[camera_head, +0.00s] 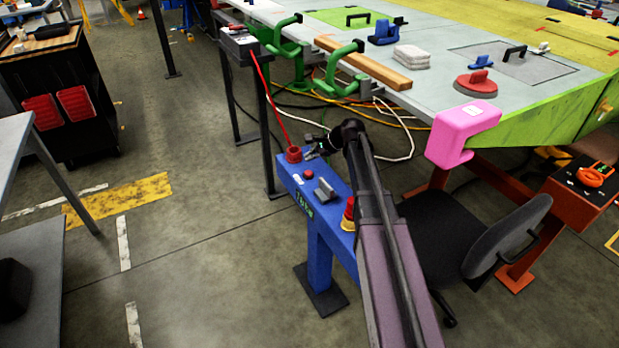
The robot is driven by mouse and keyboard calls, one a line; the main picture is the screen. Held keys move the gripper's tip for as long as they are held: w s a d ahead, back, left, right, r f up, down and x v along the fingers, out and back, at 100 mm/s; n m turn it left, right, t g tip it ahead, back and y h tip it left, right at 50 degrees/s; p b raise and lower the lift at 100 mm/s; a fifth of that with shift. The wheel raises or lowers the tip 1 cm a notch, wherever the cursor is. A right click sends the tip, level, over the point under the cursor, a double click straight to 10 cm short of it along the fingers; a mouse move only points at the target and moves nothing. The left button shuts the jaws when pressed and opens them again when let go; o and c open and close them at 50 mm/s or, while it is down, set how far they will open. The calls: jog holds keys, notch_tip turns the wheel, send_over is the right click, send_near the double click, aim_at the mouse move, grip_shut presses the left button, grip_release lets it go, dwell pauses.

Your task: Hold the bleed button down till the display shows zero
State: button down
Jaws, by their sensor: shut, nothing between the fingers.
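A blue pedestal console (319,240) stands in the middle of the camera_head view. Its sloped top carries a small red button (308,174), a grey block or lever (325,190) and a red mushroom knob on a yellow base (348,213). A red cylindrical fitting (293,154) sits at its far end. Green characters, perhaps a display (304,205), show on the near edge, too small to read surely. Which control is the bleed button I cannot tell. My gripper (310,154) is shut and empty over the console's far end, beside the red fitting; contact cannot be told.
A red line (268,100) runs from the fitting up to a grey stand (240,44). The wing jig table (450,75) with a pink clamp (465,130) lies behind and right. A black chair (455,245) stands right of my arm.

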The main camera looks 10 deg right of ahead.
aim_at(305, 171)
jog(key=shift+f+b, duration=1.5)
jog(key=shift+f, duration=0.3)
jog(key=shift+f, duration=0.2)
jog(key=shift+f+b, duration=0.25)
jog(key=shift+b, duration=0.15)
jog(key=shift+f+b, duration=0.45)
dwell(5.2)
